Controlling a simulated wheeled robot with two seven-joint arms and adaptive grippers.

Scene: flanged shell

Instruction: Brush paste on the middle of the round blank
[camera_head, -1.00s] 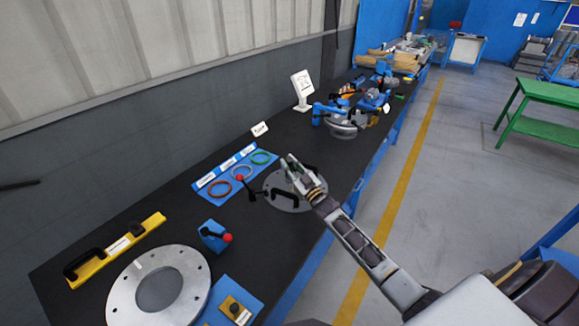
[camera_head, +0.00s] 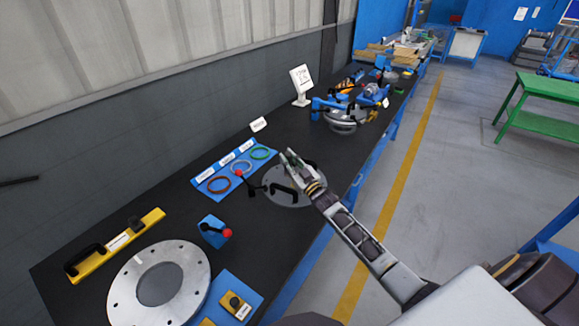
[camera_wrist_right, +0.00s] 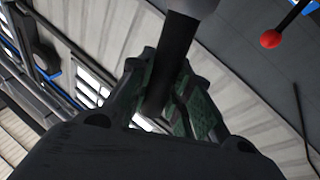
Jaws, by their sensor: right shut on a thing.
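My right gripper (camera_head: 286,156) shows in the head view above a round grey disc (camera_head: 318,196) on the black bench. The disc bears a black bar handle (camera_head: 286,196) and looks like the round blank; the arm and gripper hide part of it. In the wrist view the right gripper (camera_wrist_right: 165,100) is shut on a dark rod-like handle (camera_wrist_right: 174,60) with a wider grey part at its top. Bristles and paste cannot be made out. A larger pale ring flange (camera_head: 190,262) with holes lies nearer, at lower left. My left gripper is not in view.
A red-knobbed black lever (camera_head: 239,173) stands beside the disc; its knob seems to show in the wrist view (camera_wrist_right: 270,39). A blue block (camera_head: 211,230) with another red knob, coloured rings on a blue mat (camera_head: 206,176) and a yellow bar (camera_head: 120,240) lie around.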

